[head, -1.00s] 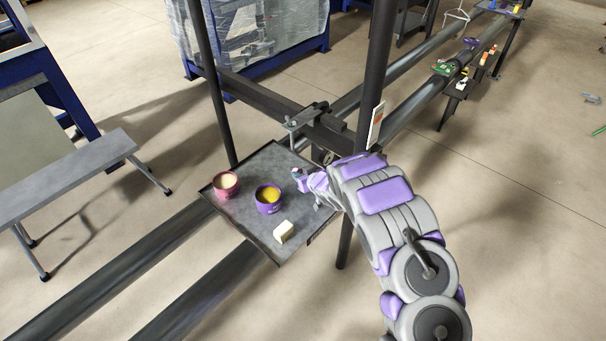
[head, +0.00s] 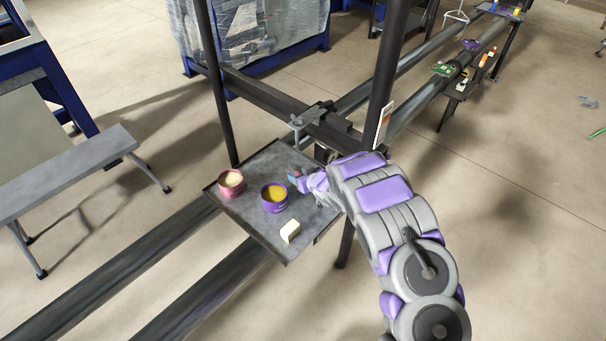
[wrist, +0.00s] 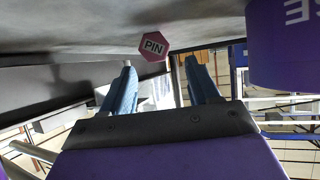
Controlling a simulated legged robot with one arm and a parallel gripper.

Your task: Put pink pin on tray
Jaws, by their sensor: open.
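The tray (head: 248,165) is a grey metal plate on the pipe stand in the head view. My gripper (head: 293,177) is low at the tray's right part, just right of the purple cup (head: 274,200). In the wrist view my gripper (wrist: 158,62) has its two blue fingers apart with nothing between them. The pink pin (wrist: 153,46), a small hexagonal face marked PIN, is just beyond the fingertips, roughly centred, against the grey tray surface. Whether it touches the tray I cannot tell. In the head view I cannot make the pin out clearly.
A pink cup (head: 231,184) stands at the tray's left and a white block (head: 289,232) near its front corner. The purple cup is close beside the fingers in the wrist view (wrist: 290,45). A dark upright post (head: 388,85) stands behind my arm.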

